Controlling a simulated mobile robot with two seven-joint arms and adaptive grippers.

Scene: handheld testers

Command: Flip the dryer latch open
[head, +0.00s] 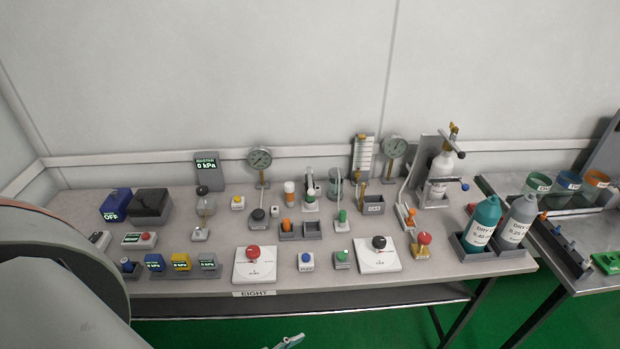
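I cannot tell for sure which part is the dryer latch; no latch is readable at this size. Two bottles with labels starting "DRY" stand in a grey holder at the table's right end: a teal one (482,223) and a grey one (516,222). A clear vessel (335,187) stands at the middle back. A grey link of my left arm (50,285) covers the lower left corner. Neither gripper can be made out. A small pale piece (288,341) shows at the bottom edge; I cannot tell what it is.
The table (215,232) is crowded with small testers, including a red-knob plate (255,270) and a black-knob plate (378,262). Two round gauges (260,159) and a tall bottle stand (438,172) rise at the back. A second table (555,240) adjoins at right.

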